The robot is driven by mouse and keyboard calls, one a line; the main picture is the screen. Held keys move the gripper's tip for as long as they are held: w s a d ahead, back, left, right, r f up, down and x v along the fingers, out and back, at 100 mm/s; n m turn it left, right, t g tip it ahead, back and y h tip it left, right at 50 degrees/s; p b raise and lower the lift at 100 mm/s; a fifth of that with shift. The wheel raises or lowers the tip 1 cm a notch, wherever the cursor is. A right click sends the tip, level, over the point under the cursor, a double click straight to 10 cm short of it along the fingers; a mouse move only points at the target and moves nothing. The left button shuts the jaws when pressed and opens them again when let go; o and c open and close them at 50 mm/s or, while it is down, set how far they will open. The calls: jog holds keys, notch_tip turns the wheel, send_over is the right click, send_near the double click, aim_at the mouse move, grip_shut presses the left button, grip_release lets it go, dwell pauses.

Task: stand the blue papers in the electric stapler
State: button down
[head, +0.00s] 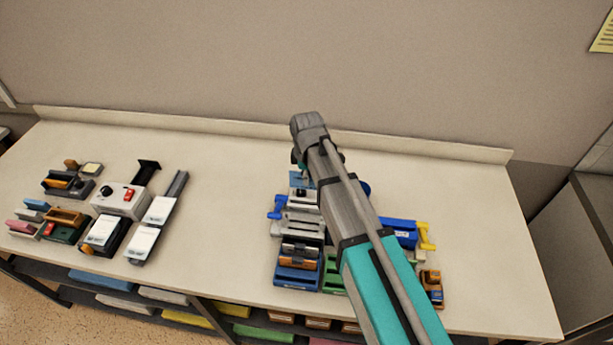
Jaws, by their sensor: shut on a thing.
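My gripper (300,163) points down below the dark wrist at the middle of the table, mostly hidden by my own arm. It is shut on what looks like the blue papers (298,180), a small blue patch under the fingertips. Right below the papers is a white and grey device (303,196), which may be the electric stapler. From this view I cannot tell whether the papers touch it or stand in it.
A grey hole punch (298,226), a blue-handled device (277,207), an orange and blue one (298,268) and a blue and yellow one (403,232) crowd around my arm. More office devices (122,200) stand at the left. The table (225,215) between the groups is clear.

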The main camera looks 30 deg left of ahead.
jog(key=shift+f, duration=0.1)
jog(key=shift+f+b, duration=0.35)
jog(key=shift+b, duration=0.05)
jog(key=shift+r, duration=0.1)
dwell(0.4)
